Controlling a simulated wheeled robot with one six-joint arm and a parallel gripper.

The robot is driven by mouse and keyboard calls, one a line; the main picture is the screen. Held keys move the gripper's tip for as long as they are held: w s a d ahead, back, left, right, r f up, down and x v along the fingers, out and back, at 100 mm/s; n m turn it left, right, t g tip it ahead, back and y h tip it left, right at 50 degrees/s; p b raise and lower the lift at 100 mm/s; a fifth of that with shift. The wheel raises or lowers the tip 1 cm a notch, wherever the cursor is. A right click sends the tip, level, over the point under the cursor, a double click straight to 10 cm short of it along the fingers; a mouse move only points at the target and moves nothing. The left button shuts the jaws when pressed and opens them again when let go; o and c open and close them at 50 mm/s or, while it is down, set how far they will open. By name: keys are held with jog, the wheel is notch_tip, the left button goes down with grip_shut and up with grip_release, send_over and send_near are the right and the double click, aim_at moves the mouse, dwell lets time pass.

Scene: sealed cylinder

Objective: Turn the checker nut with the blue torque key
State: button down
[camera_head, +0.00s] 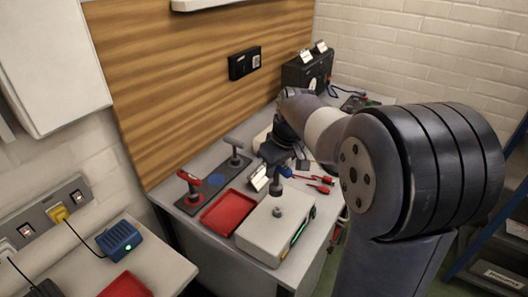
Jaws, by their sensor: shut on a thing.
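The checker is a pale box (262,238) at the front of the bench, with a small grey nut (278,211) standing on its top. My gripper (278,168) is shut on a key with a grey shaft, the blue torque key (275,184), whose blue part shows only partly beside the jaws. The key points down and its lower end appears just above the nut, with a small gap in this view. The dark key holder (186,208) lies to the left. It carries a red key (190,186) and a grey key (235,152), with an empty blue-marked spot between them.
A red tray (228,212) lies between holder and checker. A black case (307,70) stands at the back. A blue device (119,238) sits on the left bench. My arm hides part of the right side.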

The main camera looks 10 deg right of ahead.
aim_at(278, 188)
jog(key=shift+s+d+f, duration=0.2)
jog(key=shift+s+d, duration=0.05)
jog(key=shift+s, duration=0.5)
jog(key=shift+f+b, duration=1.8)
jog(key=shift+f, duration=0.4)
jog(key=shift+f+b, duration=0.4)
jog(key=shift+f, duration=0.1)
jog(key=shift+f, duration=0.4)
jog(key=shift+f+b, duration=0.2)
jog(key=shift+b, duration=0.2)
jog(key=shift+m, duration=0.3)
jog(key=m+h+p, duration=0.1)
jog(key=m, duration=0.3)
jog(key=shift+m, duration=0.4)
jog(key=shift+h, duration=0.3)
